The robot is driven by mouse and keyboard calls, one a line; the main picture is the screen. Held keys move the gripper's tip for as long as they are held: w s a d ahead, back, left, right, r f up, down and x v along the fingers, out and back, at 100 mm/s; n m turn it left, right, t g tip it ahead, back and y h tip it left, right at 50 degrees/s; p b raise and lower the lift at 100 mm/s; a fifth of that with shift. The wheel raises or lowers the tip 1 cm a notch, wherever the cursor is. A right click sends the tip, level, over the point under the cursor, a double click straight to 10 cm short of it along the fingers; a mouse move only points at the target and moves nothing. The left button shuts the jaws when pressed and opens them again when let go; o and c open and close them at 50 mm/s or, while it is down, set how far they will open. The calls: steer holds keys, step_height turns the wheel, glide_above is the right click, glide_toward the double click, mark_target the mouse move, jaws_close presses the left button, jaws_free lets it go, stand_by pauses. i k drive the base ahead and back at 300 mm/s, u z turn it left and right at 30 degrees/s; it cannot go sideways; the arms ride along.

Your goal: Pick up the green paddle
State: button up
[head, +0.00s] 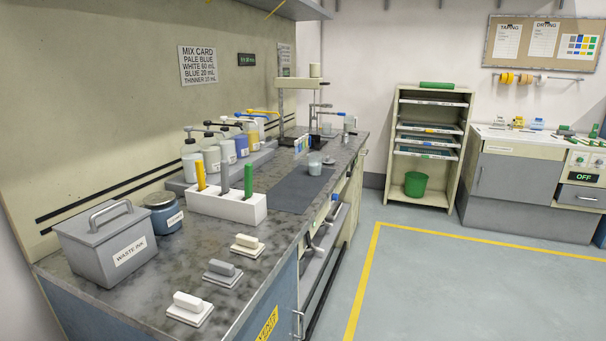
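The green paddle (248,180) stands upright in a white holder block (250,211) on the grey speckled counter. It is in the right-hand slot, with only its upper part showing and its lower end hidden in the block. A grey paddle (225,178) stands in the middle slot and a yellow paddle (200,175) in the left slot. My gripper does not show in this view.
A grey waste ink box (90,250) and a blue jar (166,222) stand left of the holder. White (190,307), grey (222,271) and cream (247,244) handled blocks lie in front. A dark mat (285,196) and pump bottles (191,160) are behind. Open floor lies right.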

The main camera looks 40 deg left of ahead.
mark_target(248, 167)
steer(key=i, duration=1.95)
steer(key=u, duration=0.65)
steer(key=i, duration=1.05)
steer(key=u, duration=1.75)
steer(key=i, duration=0.8)
steer(key=u, duration=0.6)
